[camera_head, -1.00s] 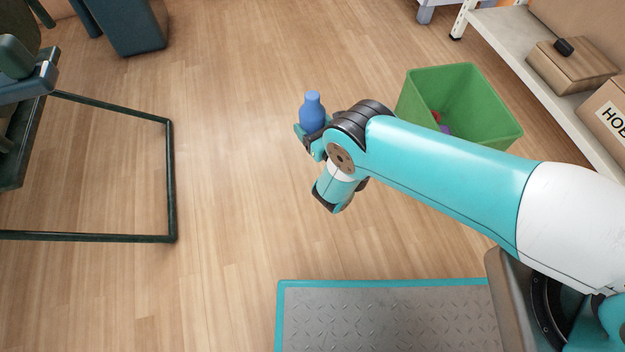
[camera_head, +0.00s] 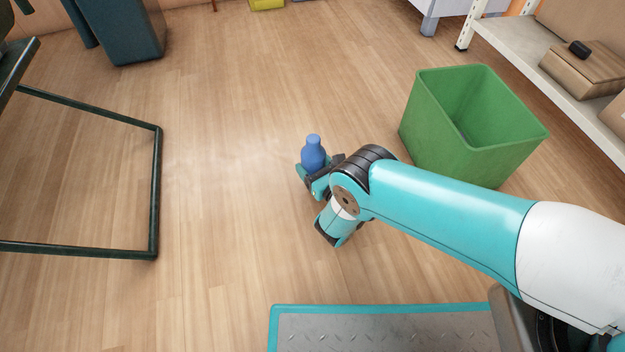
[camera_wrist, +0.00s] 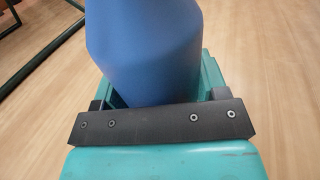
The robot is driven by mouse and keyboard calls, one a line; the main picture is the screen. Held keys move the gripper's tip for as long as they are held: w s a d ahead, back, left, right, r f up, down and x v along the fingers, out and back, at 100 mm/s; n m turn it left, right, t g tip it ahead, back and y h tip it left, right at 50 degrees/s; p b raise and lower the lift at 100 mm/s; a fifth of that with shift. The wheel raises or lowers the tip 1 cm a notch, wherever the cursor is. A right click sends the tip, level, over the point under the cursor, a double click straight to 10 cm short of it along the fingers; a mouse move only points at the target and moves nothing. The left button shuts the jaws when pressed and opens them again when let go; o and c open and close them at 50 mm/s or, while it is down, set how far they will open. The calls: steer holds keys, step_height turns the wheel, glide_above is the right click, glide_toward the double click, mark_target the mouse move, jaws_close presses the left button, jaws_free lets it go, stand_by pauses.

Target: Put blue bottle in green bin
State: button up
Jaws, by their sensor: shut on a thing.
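The blue bottle (camera_head: 313,155) is upright in my gripper (camera_head: 311,172), to the left of the green bin in the head view. My gripper is shut on the bottle, and the bottle (camera_wrist: 145,45) fills the middle of the wrist view between the jaws (camera_wrist: 155,92). The bottle's lower part is hidden by the gripper. The green bin (camera_head: 450,150) stands on the floor to the right, beyond my forearm. My arm covers a little of its lower edge.
A white shelf (camera_head: 520,50) with cardboard boxes (camera_head: 582,72) stands behind the bin at right. A dark metal frame (camera_head: 156,195) is at left, with a dark teal piece of furniture (camera_head: 120,30) at upper left. The wooden floor (camera_head: 230,120) between is clear.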

steer(key=shift+f+b, duration=1.8)
steer(key=shift+f, duration=0.4)
steer(key=o, duration=1.2)
steer(key=shift+r, duration=0.1)
